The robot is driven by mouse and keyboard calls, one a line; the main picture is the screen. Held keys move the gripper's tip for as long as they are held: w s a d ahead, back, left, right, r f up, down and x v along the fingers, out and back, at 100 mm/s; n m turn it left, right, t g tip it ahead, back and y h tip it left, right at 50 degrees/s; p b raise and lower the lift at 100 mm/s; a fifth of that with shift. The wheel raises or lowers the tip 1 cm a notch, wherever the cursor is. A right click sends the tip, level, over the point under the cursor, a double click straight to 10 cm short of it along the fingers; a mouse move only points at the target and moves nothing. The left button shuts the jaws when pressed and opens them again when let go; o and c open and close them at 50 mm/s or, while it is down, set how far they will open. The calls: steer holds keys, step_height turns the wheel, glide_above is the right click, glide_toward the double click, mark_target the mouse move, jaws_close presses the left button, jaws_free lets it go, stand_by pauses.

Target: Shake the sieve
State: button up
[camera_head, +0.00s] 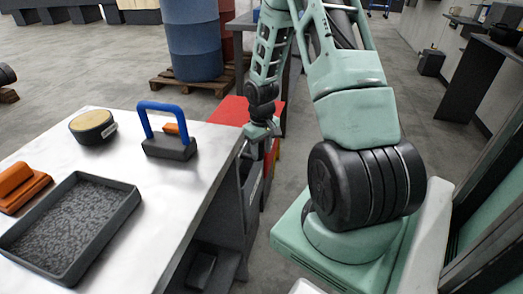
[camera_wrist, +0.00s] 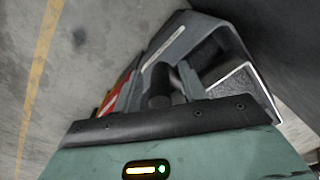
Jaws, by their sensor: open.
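A round dark pan with a tan top (camera_head: 92,125) sits at the back of the metal table (camera_head: 150,215); it may be the sieve, but I cannot tell for sure. A grey block with a blue arched handle (camera_head: 168,145) stands upright to its right. A black shallow tray (camera_head: 112,232) with dark speckled grains inside lies at the front left. My gripper (camera_head: 262,135) is just beyond the table's right edge, apart from these things. It is open and seems empty; its fingers also show in the wrist view (camera_wrist: 160,85), pointing away from the tabletop objects.
An orange block (camera_head: 18,187) lies at the table's left. Blue and dark red barrels (camera_head: 193,45) stand on a wooden pallet (camera_head: 192,84) behind. A red surface (camera_head: 232,110) is behind the table. The table's right strip is clear.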

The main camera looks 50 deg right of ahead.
jaws_close()
steer(key=shift+w+d+r, duration=0.1)
steer(key=shift+d, duration=0.15)
steer(key=d+p, duration=0.1)
steer(key=w+d+p, duration=0.1)
steer(key=d, duration=0.1)
steer(key=w+d+p, duration=0.1)
steer(key=d, duration=0.1)
steer(key=shift+w+d, duration=0.15)
steer(key=shift+d, duration=0.1)
jaws_free()
step_height(320, 180, up, 17)
steer(key=p, duration=0.2)
steer(key=shift+r, duration=0.15)
